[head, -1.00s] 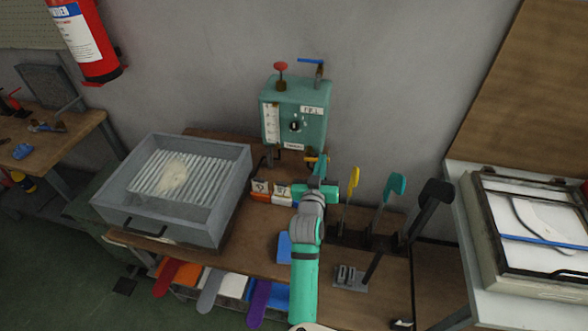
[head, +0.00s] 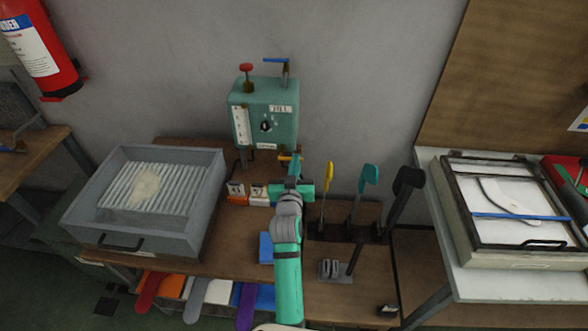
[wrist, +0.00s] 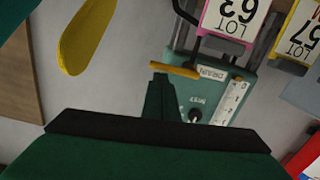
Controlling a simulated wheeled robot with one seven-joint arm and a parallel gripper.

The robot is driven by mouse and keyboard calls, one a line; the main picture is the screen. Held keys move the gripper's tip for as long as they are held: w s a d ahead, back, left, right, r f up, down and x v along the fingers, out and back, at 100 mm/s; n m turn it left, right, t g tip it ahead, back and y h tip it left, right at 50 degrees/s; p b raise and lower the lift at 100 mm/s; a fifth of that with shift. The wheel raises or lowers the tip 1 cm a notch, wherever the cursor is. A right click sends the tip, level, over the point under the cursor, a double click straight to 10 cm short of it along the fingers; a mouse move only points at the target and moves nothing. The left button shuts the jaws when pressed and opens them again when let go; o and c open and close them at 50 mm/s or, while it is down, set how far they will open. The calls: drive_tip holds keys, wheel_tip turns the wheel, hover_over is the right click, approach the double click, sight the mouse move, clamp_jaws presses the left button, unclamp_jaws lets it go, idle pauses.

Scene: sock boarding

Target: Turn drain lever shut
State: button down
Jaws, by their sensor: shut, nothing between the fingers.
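The teal boiler box (head: 263,115) stands against the wall at the back of the wooden bench. Its drain lever (head: 288,158) is a small yellow bar low on the box's right side, lying about level. In the wrist view, where the box is upside down, the yellow lever (wrist: 175,69) lies beside the DRAIN label (wrist: 212,73). My gripper (head: 291,176) is shut and empty, just in front of and below the lever. In the wrist view its dark fingertips (wrist: 160,80) reach close to the lever's bar; I cannot tell whether they touch.
A blue lever (head: 275,60) and a red knob (head: 246,67) top the box. Lot tags (head: 258,194) stand left of my gripper. Yellow (head: 327,180), teal (head: 369,180) and black paddles (head: 407,185) stand close on the right. A grey tray (head: 150,240) is at left.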

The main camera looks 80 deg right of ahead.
drive_tip(key=shift+w, duration=0.1)
drive_tip(key=s+a+r, duration=0.1)
drive_tip(key=a+r, duration=0.3)
drive_tip(key=a, duration=0.6)
drive_tip(key=shift+a+r, duration=0.2)
drive_tip(key=shift+a, duration=0.2)
